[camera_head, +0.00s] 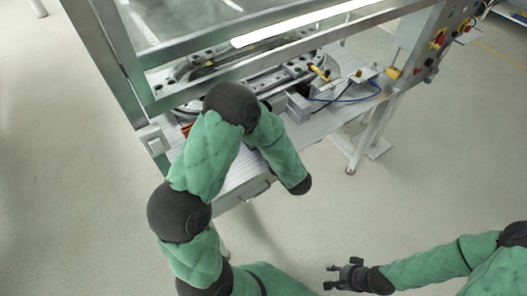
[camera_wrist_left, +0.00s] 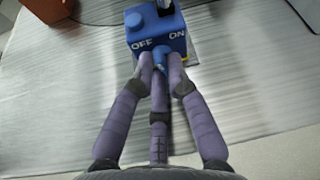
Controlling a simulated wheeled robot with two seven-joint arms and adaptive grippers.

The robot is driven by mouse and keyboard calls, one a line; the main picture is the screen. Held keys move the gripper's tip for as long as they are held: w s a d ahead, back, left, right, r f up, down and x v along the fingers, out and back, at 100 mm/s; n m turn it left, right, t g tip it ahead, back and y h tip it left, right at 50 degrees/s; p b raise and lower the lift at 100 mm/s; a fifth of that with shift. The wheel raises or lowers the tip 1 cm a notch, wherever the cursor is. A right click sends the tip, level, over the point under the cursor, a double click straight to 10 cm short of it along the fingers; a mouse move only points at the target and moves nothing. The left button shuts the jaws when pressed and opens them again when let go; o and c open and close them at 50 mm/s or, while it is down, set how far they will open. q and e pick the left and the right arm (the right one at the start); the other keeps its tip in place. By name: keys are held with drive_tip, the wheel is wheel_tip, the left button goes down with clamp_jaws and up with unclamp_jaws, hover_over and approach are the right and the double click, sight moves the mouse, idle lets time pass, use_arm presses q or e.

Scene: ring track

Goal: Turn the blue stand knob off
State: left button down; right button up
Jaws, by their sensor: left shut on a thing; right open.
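The blue stand (camera_wrist_left: 176,22) is a small box on the metal table, with white OFF on its left and ON on its right. Its blue knob (camera_wrist_left: 160,58) sticks out from the front below the labels and is partly covered by my fingers. My left gripper (camera_wrist_left: 160,64) is shut on the knob, with purple-grey fingers around it. How the knob is turned is hard to tell. In the head view the stand and left gripper are hidden behind my green left arm. My right gripper (camera_head: 338,277) is open and empty above the floor, away from the table.
The table (camera_wrist_left: 60,95) has bare metal around the stand. An orange-brown object (camera_wrist_left: 48,10) sits at the upper left of the wrist view. A metal frame (camera_head: 220,75) rises over the ring track (camera_head: 285,75). Open floor (camera_head: 440,150) lies right of the table.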

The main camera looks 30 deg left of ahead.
use_arm(q)
drive_tip(key=n+t+b, duration=0.1)
drive_tip(key=b, duration=0.1)
drive_tip(key=n+b, duration=0.1)
drive_tip(key=shift+s+f+t+b, duration=0.15)
drive_tip(key=shift+f+t+b, duration=0.2)
drive_tip(key=shift+t, duration=0.05)
drive_tip(key=shift+n+t+b, duration=0.6)
drive_tip(key=shift+n+b, duration=0.05)
drive_tip(key=shift+n, duration=0.35)
drive_tip(key=shift+r, duration=0.1)
drive_tip(key=c, duration=1.2)
unclamp_jaws()
drive_tip(key=shift+v, duration=3.95)
drive_tip(key=shift+r, duration=0.15)
